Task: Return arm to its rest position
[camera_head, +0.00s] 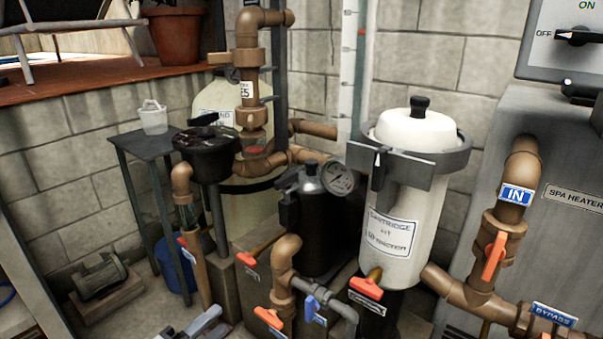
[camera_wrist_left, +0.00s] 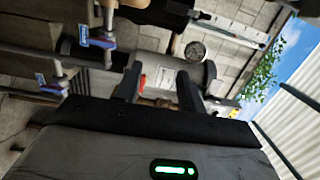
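My left gripper (camera_wrist_left: 159,74) shows close up in the left wrist view. Its two dark fingers stand apart and nothing is held between them. In the head view only a small grey piece, which appears to be part of my left arm or gripper, shows at the bottom edge, left of the middle, low in front of the pipes. My right gripper is in neither view.
A white cartridge filter (camera_head: 405,195), a black canister with a gauge (camera_head: 325,215) and brown pipes with orange valve handles (camera_head: 494,256) crowd the middle. A grey heater (camera_head: 545,130) stands right.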

